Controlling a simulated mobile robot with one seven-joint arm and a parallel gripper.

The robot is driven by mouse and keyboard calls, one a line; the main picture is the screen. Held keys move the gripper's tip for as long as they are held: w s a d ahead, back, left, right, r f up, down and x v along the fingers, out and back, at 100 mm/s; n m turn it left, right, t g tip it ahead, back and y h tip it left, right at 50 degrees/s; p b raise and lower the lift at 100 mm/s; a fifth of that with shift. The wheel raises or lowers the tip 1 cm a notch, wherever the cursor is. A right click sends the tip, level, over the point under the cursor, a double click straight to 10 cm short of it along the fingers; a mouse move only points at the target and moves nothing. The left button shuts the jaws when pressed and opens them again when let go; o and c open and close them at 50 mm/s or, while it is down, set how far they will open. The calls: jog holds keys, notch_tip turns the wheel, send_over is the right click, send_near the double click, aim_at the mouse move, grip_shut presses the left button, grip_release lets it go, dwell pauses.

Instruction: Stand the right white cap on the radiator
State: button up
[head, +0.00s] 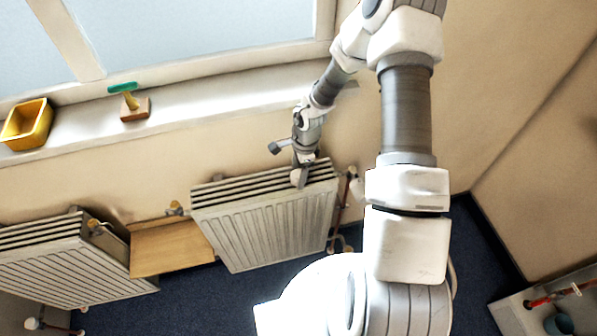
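The radiator (262,232) is a white ribbed panel under the window, with a slatted top. My gripper (301,172) points down at the slatted top, right of its middle. A small white rounded piece (297,179) shows at the fingertips, over the radiator's top front edge. It may be a white cap. The fingers are too small to tell whether they close on it, or whether it touches the radiator. Another white piece (357,187) is at the copper pipe (343,200) beside the radiator's right end.
A second radiator (65,262) stands at the left, with a wooden board (172,247) between the two. The windowsill (200,100) holds a yellow bin (27,124) and a green-topped brush (130,101) on a wooden block. A pale bench (515,318) is at the lower right.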

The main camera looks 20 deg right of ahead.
jog(key=shift+o, duration=0.8)
jog(key=shift+r, duration=0.15)
notch_tip(320, 180, up, 12)
jog(key=d+p, duration=0.1)
jog(key=shift+d, duration=0.2)
